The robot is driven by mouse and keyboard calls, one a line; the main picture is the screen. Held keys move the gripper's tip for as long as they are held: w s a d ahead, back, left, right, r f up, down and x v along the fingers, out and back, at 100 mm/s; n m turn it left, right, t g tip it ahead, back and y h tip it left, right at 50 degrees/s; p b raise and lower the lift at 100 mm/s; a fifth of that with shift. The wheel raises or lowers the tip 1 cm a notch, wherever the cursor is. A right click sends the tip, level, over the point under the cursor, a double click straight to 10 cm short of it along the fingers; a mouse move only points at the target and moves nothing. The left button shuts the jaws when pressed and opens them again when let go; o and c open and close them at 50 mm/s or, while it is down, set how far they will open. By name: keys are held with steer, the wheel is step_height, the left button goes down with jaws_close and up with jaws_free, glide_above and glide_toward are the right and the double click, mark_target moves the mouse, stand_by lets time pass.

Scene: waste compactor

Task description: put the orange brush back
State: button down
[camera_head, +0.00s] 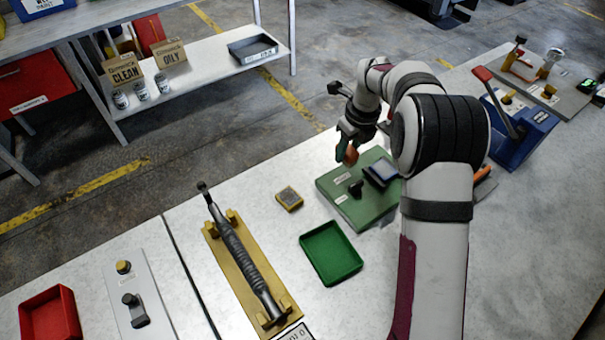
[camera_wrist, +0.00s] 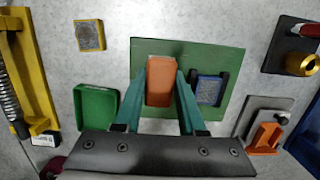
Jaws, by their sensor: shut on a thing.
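The orange brush (camera_wrist: 160,82) is between the teal fingers of my gripper (camera_wrist: 161,98) in the wrist view; my gripper is shut on it. Its far end and underside are hidden. In the head view my gripper (camera_head: 347,146) holds the orange brush (camera_head: 351,156) above the far left part of the green board (camera_head: 338,205). The board carries a dark-framed blue pad (camera_head: 384,171) and a black knob (camera_head: 356,188). In the wrist view the green board (camera_wrist: 232,65) lies behind the brush, with the blue pad (camera_wrist: 209,90) to the right.
A green tray (camera_head: 331,252) and a small yellow-edged block (camera_head: 289,198) lie left of the board. A yellow rack (camera_head: 217,240) holds a long dark tool. A blue lever device (camera_head: 522,135) stands right, beyond my arm. An orange bracket (camera_wrist: 265,136) sits right of the board.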

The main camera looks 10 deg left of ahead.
glide_above(298, 176)
steer(key=f, duration=0.7)
steer(key=shift+s+d, duration=0.15)
steer(key=shift+d, duration=0.05)
steer(key=shift+f, duration=2.05)
steer(key=c, duration=0.5)
jaws_free()
steer(key=shift+f, duration=0.1)
